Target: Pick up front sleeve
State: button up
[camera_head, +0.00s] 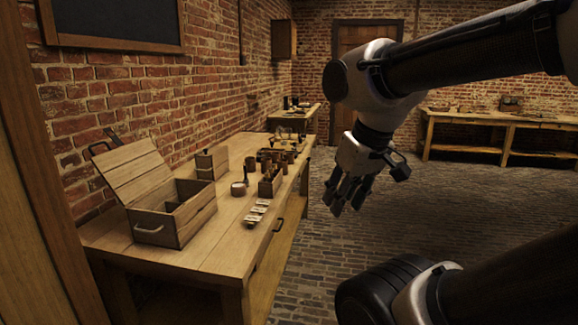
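My gripper (347,203) hangs fingers down over the floor, to the right of the long wooden workbench (190,248). Its fingers look apart and nothing shows between them. A small wooden rack (267,190) near the bench's right edge holds dark and copper-brown pieces. Several brown cylinders (283,165) stand just behind it. The sleeve may be one of these pieces; they are too small to tell which. My gripper is well apart from all of them.
An open wooden box (185,226) with raised lid stands at the bench's near end. Another bench (490,121) is at the far right. Brick floor between is clear.

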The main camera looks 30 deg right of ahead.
aim_at(283, 164)
jog(key=i+l+u, duration=0.1)
jog(key=l, duration=0.35)
jog(key=i+l+u, duration=0.15)
jog(key=l, duration=0.3)
jog(key=i+l+u, duration=0.1)
jog(key=l, duration=0.4)
jog(key=i+l+u, duration=0.1)
jog(key=l, duration=0.35)
jog(key=i+l+u, duration=0.15)
jog(key=l, duration=0.35)
jog(key=i+l+u, duration=0.1)
jog(key=i+l, duration=0.25)
jog(key=l, duration=0.3)
jog(key=i+l+u, duration=0.15)
jog(key=i+l, duration=0.2)
jog(key=l, duration=0.3)
jog(key=i+l+u, duration=0.15)
jog(key=l, duration=0.2)
